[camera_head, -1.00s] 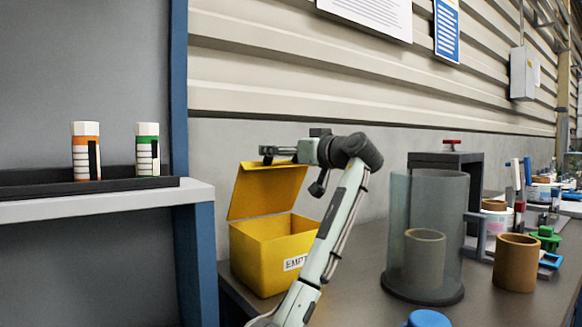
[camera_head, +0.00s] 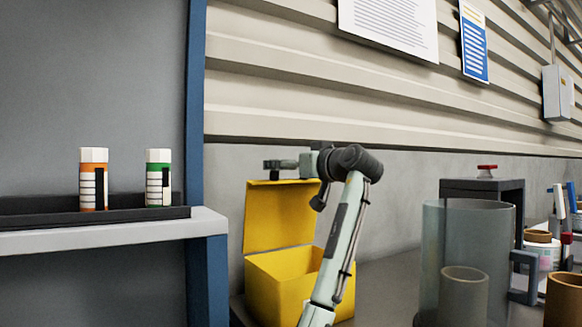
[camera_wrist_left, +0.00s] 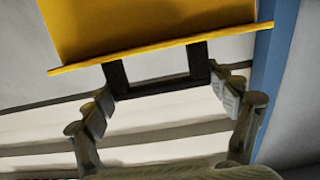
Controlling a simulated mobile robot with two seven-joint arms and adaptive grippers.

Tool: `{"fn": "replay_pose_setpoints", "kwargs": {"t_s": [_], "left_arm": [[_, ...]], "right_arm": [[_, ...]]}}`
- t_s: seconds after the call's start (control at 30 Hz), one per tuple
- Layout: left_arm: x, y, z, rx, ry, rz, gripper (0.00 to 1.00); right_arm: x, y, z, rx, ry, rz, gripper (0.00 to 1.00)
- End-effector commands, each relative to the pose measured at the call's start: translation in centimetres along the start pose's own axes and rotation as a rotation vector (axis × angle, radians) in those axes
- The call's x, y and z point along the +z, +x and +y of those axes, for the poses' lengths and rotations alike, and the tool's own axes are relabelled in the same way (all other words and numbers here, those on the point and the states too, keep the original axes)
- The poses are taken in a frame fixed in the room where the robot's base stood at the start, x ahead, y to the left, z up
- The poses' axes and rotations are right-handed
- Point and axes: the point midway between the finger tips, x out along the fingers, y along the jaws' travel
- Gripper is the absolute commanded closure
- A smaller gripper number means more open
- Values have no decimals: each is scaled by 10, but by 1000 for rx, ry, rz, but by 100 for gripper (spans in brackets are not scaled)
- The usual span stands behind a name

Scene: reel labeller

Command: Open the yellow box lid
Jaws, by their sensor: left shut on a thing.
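The yellow box (camera_head: 277,287) stands on the bench, its lid (camera_head: 280,217) raised and roughly upright at the back. My left gripper (camera_head: 282,166) is at the lid's top edge in the head view. In the left wrist view, the lid (camera_wrist_left: 150,25) crosses the top of the picture, with a black handle (camera_wrist_left: 160,88) on its edge. My left gripper (camera_wrist_left: 162,105) is shut on that handle, a finger at each end. My left forearm hides the box's right side. My right gripper is not in view.
A shelf (camera_head: 110,237) on the left bears an orange-banded bottle (camera_head: 93,180) and a green-banded bottle (camera_head: 158,178). A clear cylinder (camera_head: 470,235) and a brown cup (camera_head: 566,300) stand to the right. The corrugated wall (camera_head: 400,110) is behind.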

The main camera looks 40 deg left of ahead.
Motion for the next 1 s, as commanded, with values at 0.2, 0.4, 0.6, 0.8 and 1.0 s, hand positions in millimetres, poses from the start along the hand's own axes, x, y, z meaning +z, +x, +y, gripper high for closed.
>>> {"fn": "replay_pose_setpoints", "kwargs": {"t_s": [0.2,0.4,0.6,0.8,1.0], "left_arm": [[-5,-1,0,3,-3,11,8],[-2,0,0,2,-1,6,0],[-1,-1,0,2,-1,4,0],[-1,-20,2,6,-1,3,0],[-1,-63,2,7,-2,3,0]], "right_arm": [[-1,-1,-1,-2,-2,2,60],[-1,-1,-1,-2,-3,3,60],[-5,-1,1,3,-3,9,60],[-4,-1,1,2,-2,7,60],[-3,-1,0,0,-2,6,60]]}}
